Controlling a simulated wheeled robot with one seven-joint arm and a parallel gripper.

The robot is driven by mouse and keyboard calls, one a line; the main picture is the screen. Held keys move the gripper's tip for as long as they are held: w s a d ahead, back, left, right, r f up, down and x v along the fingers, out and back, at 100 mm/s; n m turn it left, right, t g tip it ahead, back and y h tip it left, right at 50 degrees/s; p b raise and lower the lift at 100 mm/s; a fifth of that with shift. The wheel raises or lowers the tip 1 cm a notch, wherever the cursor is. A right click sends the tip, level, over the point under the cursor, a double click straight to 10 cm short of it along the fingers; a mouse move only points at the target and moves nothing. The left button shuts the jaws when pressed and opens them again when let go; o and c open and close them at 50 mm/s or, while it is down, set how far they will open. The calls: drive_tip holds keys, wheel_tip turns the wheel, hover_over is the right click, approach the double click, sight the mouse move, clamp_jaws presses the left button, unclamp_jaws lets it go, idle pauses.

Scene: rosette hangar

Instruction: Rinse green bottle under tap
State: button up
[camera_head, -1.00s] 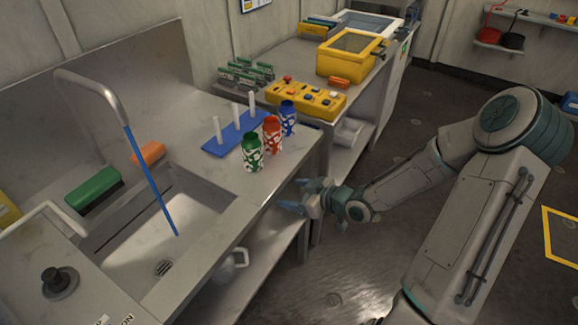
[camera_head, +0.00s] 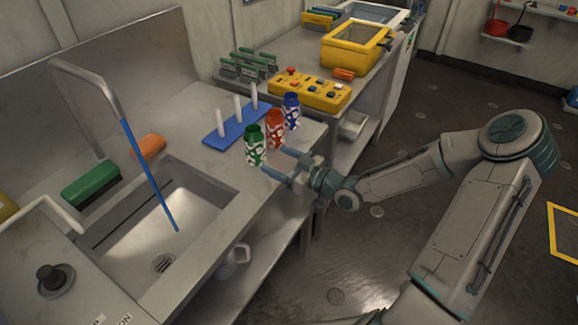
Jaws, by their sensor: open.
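The green bottle (camera_head: 256,146), with white markings, stands upright on the counter, nearest the sink of three bottles. My gripper (camera_head: 276,162) is open and empty, just right of the green bottle and in front of the red one. Its fingers point left toward the green bottle; I cannot tell whether they touch it. The tap (camera_head: 84,77) arches over the sink (camera_head: 197,213) at left. A blue stream (camera_head: 150,180) runs from its spout down into the basin near the drain.
A red bottle (camera_head: 275,128) and a blue bottle (camera_head: 291,110) stand close behind. A blue rack with white pegs (camera_head: 214,141) lies left of them. Green (camera_head: 91,184) and orange (camera_head: 148,147) blocks sit behind the sink. A yellow button panel (camera_head: 309,90) is on the far bench.

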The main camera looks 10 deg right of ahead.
sight(262, 139)
drive_tip(key=shift+b+x, duration=1.1)
drive_tip(key=shift+x, duration=2.75)
drive_tip(key=c, duration=0.9)
drive_tip(key=shift+r, duration=0.1)
drive_tip(key=shift+r+p, duration=1.75)
drive_tip(key=shift+r, duration=0.65)
